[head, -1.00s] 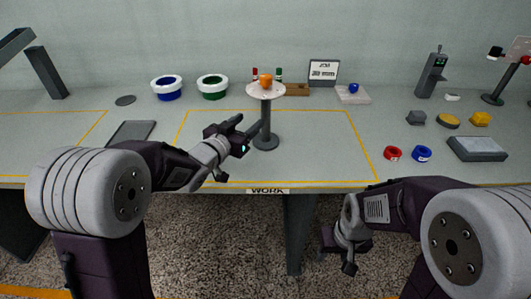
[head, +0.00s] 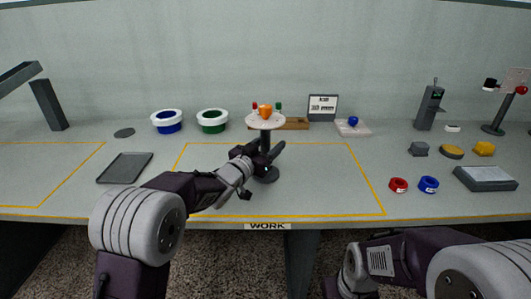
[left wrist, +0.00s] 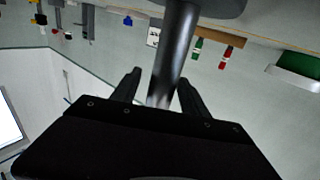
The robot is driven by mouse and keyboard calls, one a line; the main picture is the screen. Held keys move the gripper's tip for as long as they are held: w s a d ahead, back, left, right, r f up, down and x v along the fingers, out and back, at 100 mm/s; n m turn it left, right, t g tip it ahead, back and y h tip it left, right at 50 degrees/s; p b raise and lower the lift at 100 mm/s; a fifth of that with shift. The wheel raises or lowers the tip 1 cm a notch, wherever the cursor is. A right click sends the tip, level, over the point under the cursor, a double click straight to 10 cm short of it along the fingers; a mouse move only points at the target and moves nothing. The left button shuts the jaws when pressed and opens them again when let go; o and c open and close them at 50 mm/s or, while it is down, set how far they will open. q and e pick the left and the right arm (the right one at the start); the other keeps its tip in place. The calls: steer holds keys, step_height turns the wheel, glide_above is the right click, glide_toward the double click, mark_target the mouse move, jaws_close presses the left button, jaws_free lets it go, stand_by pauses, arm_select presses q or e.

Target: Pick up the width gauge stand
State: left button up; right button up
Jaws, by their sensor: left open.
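The width gauge stand (head: 265,121) stands upright near the middle of the marked work area, with a round white top, a dark post and a dark round base. An orange piece (head: 265,111) sits on its top. My left gripper (head: 272,155) is at the post, below the top. In the left wrist view, the dark post (left wrist: 177,45) runs between the two open fingers of my left gripper (left wrist: 160,88), with gaps visible beside it; whether a finger touches it I cannot tell. Part of the post is hidden in the head view. My right gripper's fingers are out of the picture.
Blue (head: 168,122) and green (head: 212,121) white-rimmed tubs stand at the back left. A wooden block (head: 295,124) and a small sign (head: 323,107) are behind the stand. Red (head: 398,185) and blue (head: 428,184) rings lie at right. The marked area's right part is clear.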

arm_select(q)
steer(key=shift+w+d, duration=0.2)
steer(key=shift+w, duration=0.1)
steer(key=shift+r, duration=0.1)
jaws_close()
stand_by(1.1)
